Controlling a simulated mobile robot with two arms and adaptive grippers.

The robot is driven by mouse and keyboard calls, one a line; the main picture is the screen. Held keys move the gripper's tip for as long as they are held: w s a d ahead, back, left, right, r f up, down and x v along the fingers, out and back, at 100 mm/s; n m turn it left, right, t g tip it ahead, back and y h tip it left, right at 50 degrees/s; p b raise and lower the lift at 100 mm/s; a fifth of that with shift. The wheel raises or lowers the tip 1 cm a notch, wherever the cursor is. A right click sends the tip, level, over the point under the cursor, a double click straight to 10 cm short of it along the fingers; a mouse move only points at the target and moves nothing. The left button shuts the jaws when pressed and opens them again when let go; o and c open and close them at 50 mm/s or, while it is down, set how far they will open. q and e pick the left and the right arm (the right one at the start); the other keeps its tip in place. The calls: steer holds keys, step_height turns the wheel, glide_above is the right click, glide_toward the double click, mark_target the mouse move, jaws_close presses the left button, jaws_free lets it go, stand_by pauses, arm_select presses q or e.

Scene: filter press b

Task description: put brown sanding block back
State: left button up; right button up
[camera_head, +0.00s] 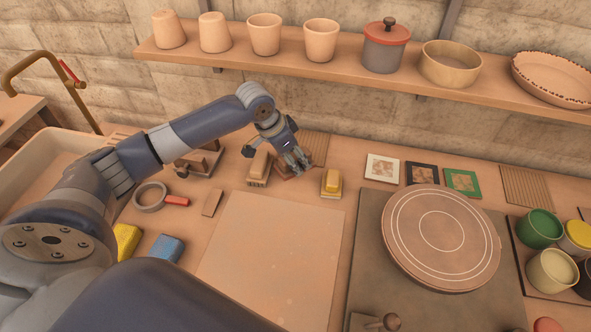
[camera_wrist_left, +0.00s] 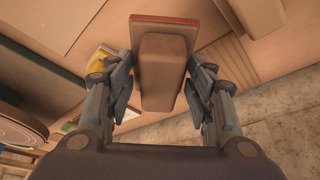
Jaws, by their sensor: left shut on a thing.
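The brown sanding block (camera_wrist_left: 163,70), with a reddish edge at its base, sits between the fingers of my left gripper in the left wrist view. My left gripper (camera_head: 297,166) is shut on it, over the back of the bench in the head view. There the fingers mostly hide the block. I cannot tell whether the held block touches the bench. My right gripper is not in view.
A ribbed board (camera_head: 316,146) lies behind the gripper against the wall. A shelf (camera_head: 240,62) with pots runs above. Framed tiles (camera_head: 382,168) and a round wheel (camera_head: 441,237) lie to the right. A pale board (camera_head: 270,255) in front is bare.

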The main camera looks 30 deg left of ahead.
arm_select(q)
step_height(320, 180, down, 2)
steer(key=shift+d+f, duration=0.1)
steer(key=shift+f, duration=0.1)
step_height(320, 180, down, 3)
steer(key=shift+w+f+p, duration=0.1)
steer(key=shift+p, duration=0.35)
steer(key=shift+f, duration=0.1)
steer(key=o, duration=1)
steer(key=shift+c, duration=0.2)
steer(key=shift+o, duration=0.4)
steer(key=shift+r, duration=0.5)
steer(key=b+v, duration=0.1)
steer(key=v, duration=0.9)
steer(key=shift+s+a+r+b, duration=0.15)
steer(key=shift+s+a+b, duration=0.05)
steer(key=shift+s+b, duration=0.1)
steer(key=shift+s+r, duration=0.15)
steer(key=shift+r, duration=0.25)
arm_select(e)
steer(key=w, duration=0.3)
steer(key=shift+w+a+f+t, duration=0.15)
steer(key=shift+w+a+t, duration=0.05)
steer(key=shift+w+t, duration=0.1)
